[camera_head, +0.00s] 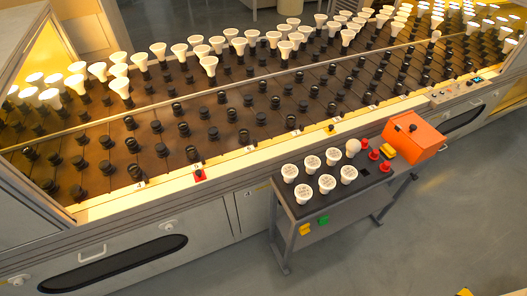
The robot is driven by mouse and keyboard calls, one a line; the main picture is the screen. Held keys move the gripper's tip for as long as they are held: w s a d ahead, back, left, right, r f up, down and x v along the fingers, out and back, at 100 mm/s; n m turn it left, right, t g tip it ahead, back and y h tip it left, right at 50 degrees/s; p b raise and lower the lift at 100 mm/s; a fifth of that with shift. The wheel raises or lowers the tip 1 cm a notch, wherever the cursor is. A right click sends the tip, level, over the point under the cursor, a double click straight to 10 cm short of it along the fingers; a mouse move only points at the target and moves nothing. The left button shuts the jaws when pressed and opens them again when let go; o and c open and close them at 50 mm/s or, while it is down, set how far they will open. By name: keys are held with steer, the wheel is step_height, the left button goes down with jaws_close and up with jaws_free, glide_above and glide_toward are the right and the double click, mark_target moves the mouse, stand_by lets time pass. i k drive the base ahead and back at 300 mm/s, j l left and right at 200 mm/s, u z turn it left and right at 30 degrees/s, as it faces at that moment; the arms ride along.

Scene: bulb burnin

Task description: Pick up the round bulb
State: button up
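A round white bulb (353,146) stands at the back of the small side table (318,214), in front of the burn-in bench. It looks like a plain globe, unlike the flat-topped reflector bulbs (327,183) beside it. It is small in the picture, and what holds its base cannot be made out. My gripper is not in view, and nothing touches the round bulb from above.
Several red parts (374,155) and an orange box (413,137) crowd the table right of the round bulb. The long bench (225,160) behind carries rows of black sockets, many with white bulbs (120,86). Grey floor (400,245) in front is mostly clear.

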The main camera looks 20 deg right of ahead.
mark_target(354, 146)
steer(key=j+z, duration=0.55)
steer(key=z, duration=0.15)
